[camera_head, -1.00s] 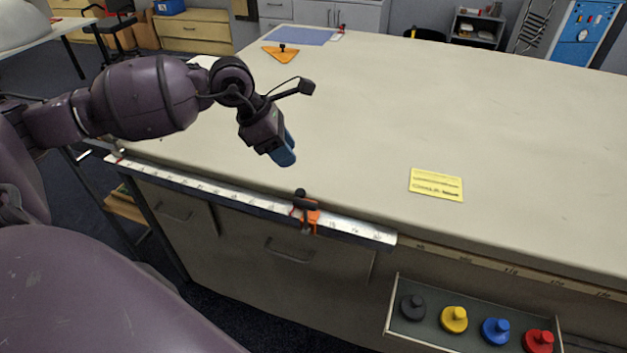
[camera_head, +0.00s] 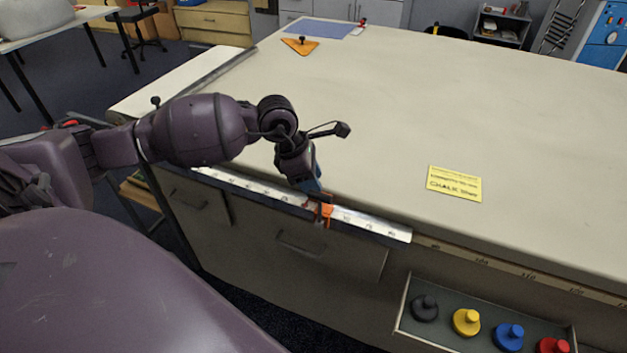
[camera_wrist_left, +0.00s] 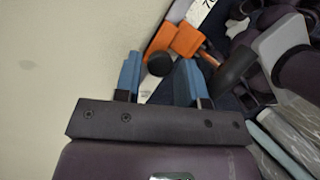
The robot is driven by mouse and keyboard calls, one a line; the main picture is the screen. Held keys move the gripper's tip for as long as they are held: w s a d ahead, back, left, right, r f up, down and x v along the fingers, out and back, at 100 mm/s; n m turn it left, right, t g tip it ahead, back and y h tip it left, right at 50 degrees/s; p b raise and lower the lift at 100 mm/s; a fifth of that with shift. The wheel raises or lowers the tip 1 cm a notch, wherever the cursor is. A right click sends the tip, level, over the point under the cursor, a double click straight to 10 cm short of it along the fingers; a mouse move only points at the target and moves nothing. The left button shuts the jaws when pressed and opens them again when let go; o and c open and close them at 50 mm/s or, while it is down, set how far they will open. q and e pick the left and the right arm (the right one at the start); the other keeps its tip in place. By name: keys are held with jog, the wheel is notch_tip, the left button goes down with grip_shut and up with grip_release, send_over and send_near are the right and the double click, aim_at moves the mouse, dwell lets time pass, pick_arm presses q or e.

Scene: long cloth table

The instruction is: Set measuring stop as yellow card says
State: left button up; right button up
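The measuring stop is an orange clamp (camera_head: 325,212) on the white metal rule (camera_head: 365,221) along the table's front edge. My left gripper (camera_head: 316,192) is down at the stop in the head view and partly covers it. In the left wrist view the stop's orange body (camera_wrist_left: 187,39) and round black knob (camera_wrist_left: 160,65) show. The blue fingers of the left gripper (camera_wrist_left: 159,61) stand apart, one on each side of the knob; I cannot tell if they touch it. The yellow card (camera_head: 454,183) lies on the table to the right; "CHALK" shows in its bottom line, the rest is blurred. My right gripper is not seen.
An open drawer (camera_head: 403,300) below the table's right front holds black, yellow, blue and red knobbed discs. An orange triangle (camera_head: 300,46) and a blue mat (camera_head: 322,31) lie at the far end. The middle of the table (camera_head: 430,110) is clear.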

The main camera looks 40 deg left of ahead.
pick_arm(q)
jog(key=shift+d+f, duration=0.1)
jog(key=shift+f, duration=0.2)
jog(key=shift+c, duration=0.3)
grip_shut()
jog(key=s+a, duration=0.2)
jog(key=a, duration=0.7)
jog(key=s+a+p, duration=0.1)
jog(key=s+a, duration=0.1)
jog(key=a, duration=0.7)
jog(key=s+a, duration=0.2)
jog(key=a, duration=0.8)
jog(key=shift+s+a+p, duration=0.1)
jog(key=shift+s+p, duration=0.25)
jog(key=shift+p, duration=0.05)
jog(key=shift+s+a, duration=0.1)
jog(key=shift+a, duration=0.45)
jog(key=shift+o, duration=0.3)
grip_release()
